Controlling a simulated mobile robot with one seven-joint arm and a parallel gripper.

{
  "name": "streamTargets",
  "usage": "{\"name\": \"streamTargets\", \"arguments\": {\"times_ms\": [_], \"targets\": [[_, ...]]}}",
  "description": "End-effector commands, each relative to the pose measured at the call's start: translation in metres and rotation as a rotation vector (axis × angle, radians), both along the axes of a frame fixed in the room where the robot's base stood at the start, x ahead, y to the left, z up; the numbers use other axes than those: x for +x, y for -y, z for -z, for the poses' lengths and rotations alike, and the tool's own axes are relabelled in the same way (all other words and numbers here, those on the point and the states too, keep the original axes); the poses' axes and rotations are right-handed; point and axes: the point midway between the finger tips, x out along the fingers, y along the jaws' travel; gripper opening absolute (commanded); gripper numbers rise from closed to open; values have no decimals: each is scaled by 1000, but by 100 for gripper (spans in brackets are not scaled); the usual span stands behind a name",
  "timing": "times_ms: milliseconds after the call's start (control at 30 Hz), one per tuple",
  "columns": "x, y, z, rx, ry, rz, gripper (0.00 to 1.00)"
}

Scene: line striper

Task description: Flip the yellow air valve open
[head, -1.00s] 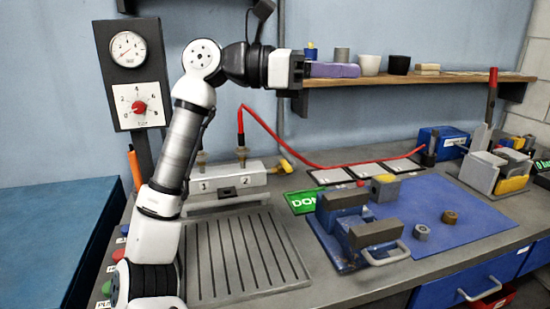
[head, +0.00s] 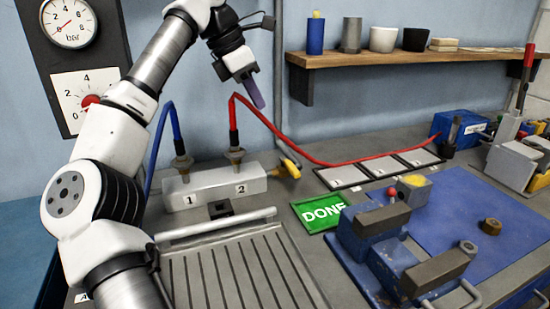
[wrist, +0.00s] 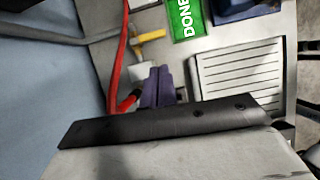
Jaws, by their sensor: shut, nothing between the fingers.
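The yellow air valve (head: 288,168) sits at the right end of the pale manifold block (head: 214,187), which is marked 1 and 2. In the wrist view the yellow valve (wrist: 150,36) lies ahead of the fingertips, beside the red hose. My gripper (head: 259,103) is above the manifold, pointing down, its purple fingers together and empty. It is apart from the valve, up and to its left in the head view. The purple fingers also show in the wrist view (wrist: 159,69), hiding part of the manifold.
A red hose (head: 270,127) rises from port 2 and a blue hose (head: 170,118) from port 1, close to my gripper. A green DONE sign (head: 319,213), a blue fixture (head: 372,245) and a slotted plate (head: 235,270) lie in front. A wooden shelf (head: 430,55) is at the right.

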Motion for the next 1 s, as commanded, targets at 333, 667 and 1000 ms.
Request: {"name": "streamTargets", "arguments": {"times_ms": [333, 667, 1000], "targets": [[-1, -15, 1, 55, -21, -28, 0], [1, -11, 11, 53, -21, -26, 0], [10, 12, 72, 53, -22, -25, 0]]}}
